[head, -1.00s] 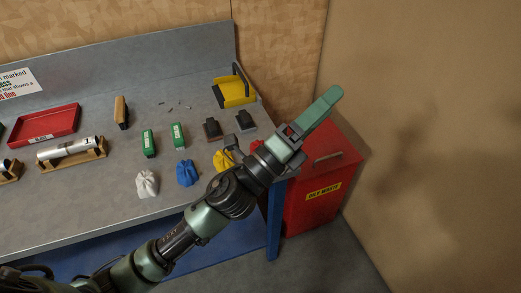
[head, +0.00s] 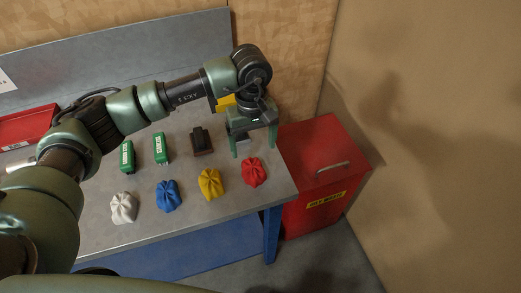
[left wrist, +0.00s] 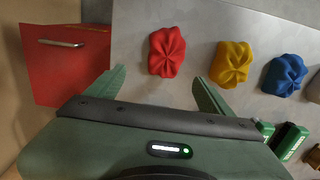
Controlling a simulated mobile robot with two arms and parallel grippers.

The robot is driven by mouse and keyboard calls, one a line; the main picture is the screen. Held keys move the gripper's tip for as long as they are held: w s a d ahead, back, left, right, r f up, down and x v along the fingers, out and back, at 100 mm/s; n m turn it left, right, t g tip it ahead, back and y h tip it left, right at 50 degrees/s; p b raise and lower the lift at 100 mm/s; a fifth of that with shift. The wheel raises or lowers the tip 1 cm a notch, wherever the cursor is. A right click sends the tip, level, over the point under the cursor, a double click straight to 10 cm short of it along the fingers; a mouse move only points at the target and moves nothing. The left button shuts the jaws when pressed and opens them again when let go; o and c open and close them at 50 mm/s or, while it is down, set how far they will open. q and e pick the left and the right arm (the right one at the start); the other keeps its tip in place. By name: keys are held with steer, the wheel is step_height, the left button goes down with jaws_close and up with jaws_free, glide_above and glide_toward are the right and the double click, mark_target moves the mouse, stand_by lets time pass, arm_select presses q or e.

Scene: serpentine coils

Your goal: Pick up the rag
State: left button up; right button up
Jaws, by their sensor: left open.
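Several crumpled rags lie in a row near the bench's front edge in the head view: a white rag (head: 124,208), a blue rag (head: 168,195), a yellow rag (head: 211,184) and a red rag (head: 254,172). My left gripper (head: 254,147) is open and empty above the bench, just behind the red rag and pointing down. In the left wrist view the red rag (left wrist: 167,52) lies ahead of the gap between the open fingers (left wrist: 158,85), apart from them. The yellow rag (left wrist: 232,63) and blue rag (left wrist: 285,73) are to its right. My right gripper is not in view.
A red oily-waste bin (head: 322,190) with a closed lid stands right of the bench (head: 185,228). Green boxes (head: 160,149) and a dark block (head: 201,141) stand behind the rags. A red tray (head: 25,126) is at the left, and my left arm covers the bench's back.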

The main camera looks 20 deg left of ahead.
mark_target(253, 165)
arm_select(q)
steer(key=s+f+p, duration=0.2)
steer(key=s, duration=0.1)
steer(key=shift+d, duration=0.1)
steer(key=shift+d+f+p, duration=0.1)
steer(key=shift+f+p, duration=0.55)
steer(key=shift+f, duration=0.1)
steer(key=f, duration=0.1)
steer(key=w+f, duration=0.1)
steer(key=shift+f+p, duration=0.3)
steer(key=shift+f, duration=0.35)
steer(key=c, duration=1.3)
steer(key=shift+c, duration=0.6)
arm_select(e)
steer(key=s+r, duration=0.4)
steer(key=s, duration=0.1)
arm_select(q)
steer(key=shift+r, duration=0.15)
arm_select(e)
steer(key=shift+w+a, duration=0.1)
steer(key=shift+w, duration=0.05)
